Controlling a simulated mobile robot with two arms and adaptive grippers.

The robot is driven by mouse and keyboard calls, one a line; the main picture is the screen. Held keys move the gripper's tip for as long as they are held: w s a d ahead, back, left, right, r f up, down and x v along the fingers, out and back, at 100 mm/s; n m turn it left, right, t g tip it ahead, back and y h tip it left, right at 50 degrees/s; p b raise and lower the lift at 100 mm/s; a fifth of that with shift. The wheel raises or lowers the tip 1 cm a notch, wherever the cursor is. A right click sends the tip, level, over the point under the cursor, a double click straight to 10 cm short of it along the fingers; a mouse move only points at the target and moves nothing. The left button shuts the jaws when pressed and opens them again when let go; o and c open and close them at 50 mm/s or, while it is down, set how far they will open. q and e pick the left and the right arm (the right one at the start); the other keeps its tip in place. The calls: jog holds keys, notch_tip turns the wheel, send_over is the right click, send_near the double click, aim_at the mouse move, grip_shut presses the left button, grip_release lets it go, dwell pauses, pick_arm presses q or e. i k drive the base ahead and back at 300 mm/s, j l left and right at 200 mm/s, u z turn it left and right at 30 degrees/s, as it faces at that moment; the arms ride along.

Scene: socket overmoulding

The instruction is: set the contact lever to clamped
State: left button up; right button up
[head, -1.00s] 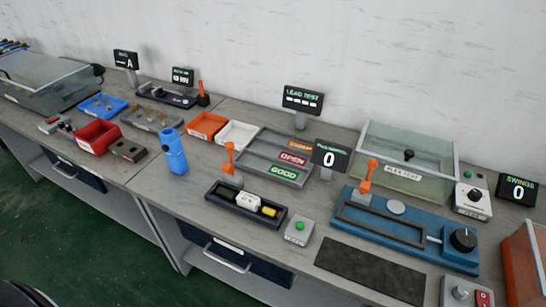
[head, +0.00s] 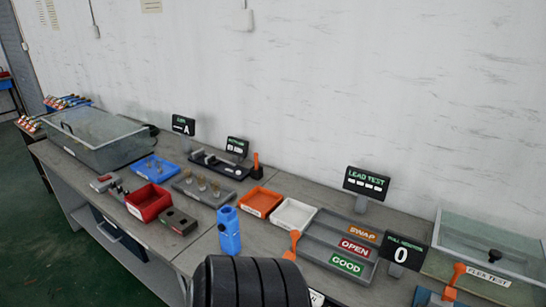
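Three orange levers show in the head view, and I cannot tell from labels which is the contact lever. One orange lever (head: 292,245) stands roughly upright beside the sorting tray, with its lower part and fixture mostly hidden by a black ribbed part of my own body. Another orange lever (head: 455,277) stands slightly tilted at the lower right, before the flex test box (head: 487,240). A smaller orange lever (head: 256,167) stands upright at the end of a dark fixture (head: 216,164) further back. No gripper fingers are visible.
A blue bottle-like object (head: 229,232) stands near the table's front edge. A red bin (head: 149,203), orange tray (head: 261,199), white tray (head: 294,213) and grey sorting tray (head: 324,240) crowd the bench. A lead test display (head: 366,184) stands behind.

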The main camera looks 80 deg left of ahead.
aim_at(295, 234)
jog(key=k+j, duration=0.15)
jog(key=j, duration=0.2)
jog(key=k+j, duration=0.15)
jog(key=j, duration=0.25)
jog(key=k+j, duration=0.15)
jog(key=j, duration=0.2)
jog(key=k+j, duration=0.15)
jog(key=j, duration=0.25)
jog(key=k+j, duration=0.15)
jog(key=j, duration=0.2)
jog(key=k+j, duration=0.15)
jog(key=j, duration=0.2)
jog(key=k+j, duration=0.15)
jog(key=j, duration=0.25)
jog(key=k+j, duration=0.15)
jog(key=j, duration=0.2)
jog(key=i+l, duration=0.15)
jog(key=l, duration=0.2)
jog(key=i+l+u, duration=0.15)
jog(key=l, duration=0.15)
jog(key=i+l, duration=0.1)
jog(key=l, duration=0.25)
jog(key=i+l+u, duration=0.15)
jog(key=l, duration=0.2)
jog(key=i+l, duration=0.1)
jog(key=l, duration=0.25)
jog(key=u, duration=0.05)
